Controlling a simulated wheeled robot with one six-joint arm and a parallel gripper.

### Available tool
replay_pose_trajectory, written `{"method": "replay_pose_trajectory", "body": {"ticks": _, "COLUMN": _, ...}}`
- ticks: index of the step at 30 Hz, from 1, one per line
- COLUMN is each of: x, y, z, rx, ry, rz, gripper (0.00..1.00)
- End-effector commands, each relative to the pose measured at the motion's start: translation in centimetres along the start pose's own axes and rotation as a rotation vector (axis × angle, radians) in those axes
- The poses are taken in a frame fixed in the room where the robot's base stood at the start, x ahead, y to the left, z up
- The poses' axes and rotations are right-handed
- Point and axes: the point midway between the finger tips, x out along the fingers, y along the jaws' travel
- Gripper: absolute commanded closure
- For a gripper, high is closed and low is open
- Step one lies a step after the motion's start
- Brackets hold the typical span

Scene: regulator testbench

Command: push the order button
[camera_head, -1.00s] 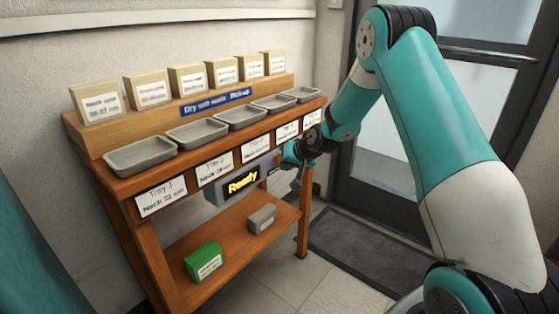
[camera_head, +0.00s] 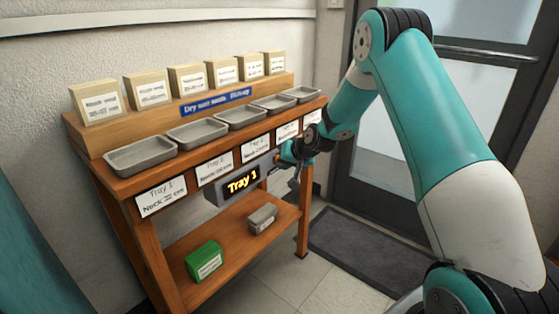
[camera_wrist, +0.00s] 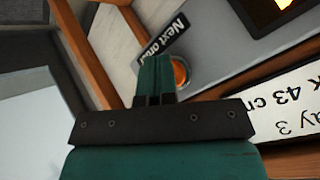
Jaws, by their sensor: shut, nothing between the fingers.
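The order button (camera_wrist: 180,72) is a round orange button in a metal ring. It shows in the wrist view just right of my fingertips, partly hidden by them, beside a black label (camera_wrist: 164,41) that reads "Next order" in part. My gripper (camera_wrist: 153,62) is shut and empty, with its tips at or very near the button; I cannot tell if they touch. In the head view my gripper (camera_head: 280,160) is at the right end of the grey display box (camera_head: 222,198). The box's screen (camera_head: 241,182) reads "Tray 1" in yellow.
The wooden bench (camera_head: 148,232) carries several grey trays and labelled card boxes on top. A green box (camera_head: 203,261) and a grey box (camera_head: 262,219) sit on the lower shelf. A dark mat (camera_head: 365,250) lies before the door at the right.

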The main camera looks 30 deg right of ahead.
Motion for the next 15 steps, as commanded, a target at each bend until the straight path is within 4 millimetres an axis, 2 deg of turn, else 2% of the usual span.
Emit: {"method": "replay_pose_trajectory", "body": {"ticks": 15, "x": -0.25, "y": 0.15, "z": 0.11, "rx": 0.001, "ry": 0.001, "rz": -0.001, "gripper": 1.0}}
